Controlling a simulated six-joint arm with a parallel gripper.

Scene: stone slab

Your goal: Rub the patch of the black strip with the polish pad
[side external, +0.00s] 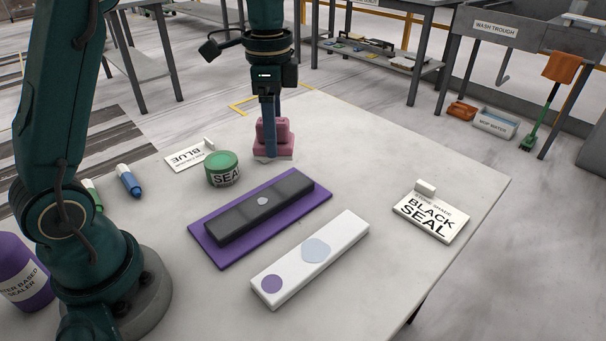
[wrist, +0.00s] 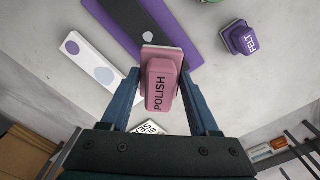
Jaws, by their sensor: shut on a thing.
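The black strip (side external: 240,218) lies on a purple mat (side external: 225,258), with a small round grey patch (side external: 262,201) near its middle. The strip (wrist: 155,30) and its patch (wrist: 122,35) also show in the wrist view, beyond the pad. My gripper (side external: 270,152) is shut on the pink polish pad (side external: 284,140), behind the strip's far end. In the wrist view the pad (wrist: 160,65) sits between both fingers, its POLISH label facing the camera. The pad is apart from the strip. I cannot tell whether its pale base touches the slab.
A white strip (side external: 345,236) with purple and pale blue spots lies in front of the mat. A green-lidded tin (side external: 222,168), a BLUE sign (side external: 188,155) and a BLACK SEAL sign (side external: 430,217) stand nearby. A purple FELT pad (wrist: 238,37) shows in the wrist view.

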